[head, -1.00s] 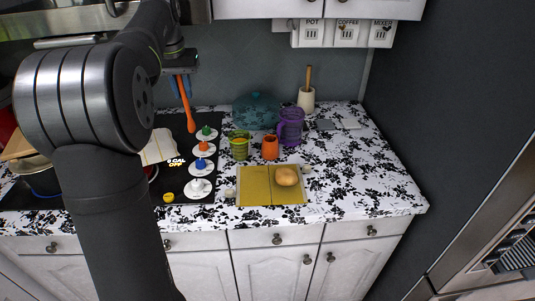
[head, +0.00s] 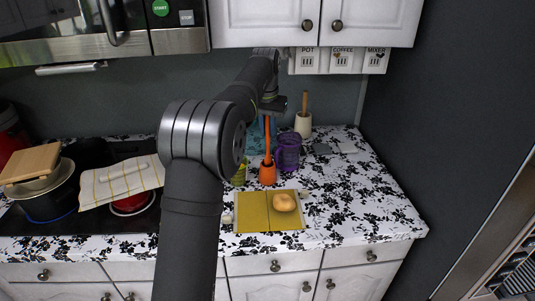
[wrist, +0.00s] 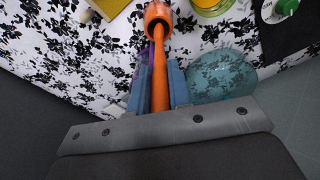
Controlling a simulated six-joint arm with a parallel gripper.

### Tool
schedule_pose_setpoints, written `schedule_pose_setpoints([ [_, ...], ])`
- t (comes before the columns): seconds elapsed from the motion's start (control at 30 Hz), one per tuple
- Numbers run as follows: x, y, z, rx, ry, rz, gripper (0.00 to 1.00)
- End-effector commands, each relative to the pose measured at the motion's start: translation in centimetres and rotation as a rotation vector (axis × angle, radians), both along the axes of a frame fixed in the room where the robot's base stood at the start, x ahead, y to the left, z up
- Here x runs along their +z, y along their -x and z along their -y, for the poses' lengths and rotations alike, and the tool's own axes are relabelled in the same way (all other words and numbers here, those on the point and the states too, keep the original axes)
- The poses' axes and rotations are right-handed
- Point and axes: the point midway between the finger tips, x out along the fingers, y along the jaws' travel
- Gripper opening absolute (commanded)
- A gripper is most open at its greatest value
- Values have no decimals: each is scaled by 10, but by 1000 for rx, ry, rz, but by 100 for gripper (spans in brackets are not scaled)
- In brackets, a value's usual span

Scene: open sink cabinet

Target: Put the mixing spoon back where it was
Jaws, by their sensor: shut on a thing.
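The orange mixing spoon (head: 267,137) hangs upright from my gripper (head: 268,118) in the head view. My gripper is shut on its upper part, with a blue finger on each side in the wrist view (wrist: 160,85). The spoon's lower end meets the opening of the small orange cup (head: 267,175). In the wrist view the spoon (wrist: 160,55) runs to the dark mouth of the orange cup (wrist: 157,12). The lower end is hidden there; how deep it sits I cannot tell.
A purple mug (head: 288,152) stands close right of the cup. A green-yellow cup (head: 239,175) is on its left, partly behind my arm. A yellow board (head: 253,216) with a potato-like item (head: 284,203) lies in front.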

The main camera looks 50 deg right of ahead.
Motion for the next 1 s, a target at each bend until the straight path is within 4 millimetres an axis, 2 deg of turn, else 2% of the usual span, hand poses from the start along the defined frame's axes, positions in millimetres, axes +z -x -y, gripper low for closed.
schedule_pose_setpoints([
  [0.07,-12,0,-1,0,-2,-1,0],
  [0.27,-27,0,-1,1,0,0,0],
  [0.5,-57,0,-1,1,0,0,0],
  [0.87,-61,0,-1,1,1,0,0],
  [0.9,-60,-1,0,1,2,1,26],
  [0.97,-60,-1,0,1,2,1,38],
  [1.0,-60,-1,-1,1,2,1,40],
])
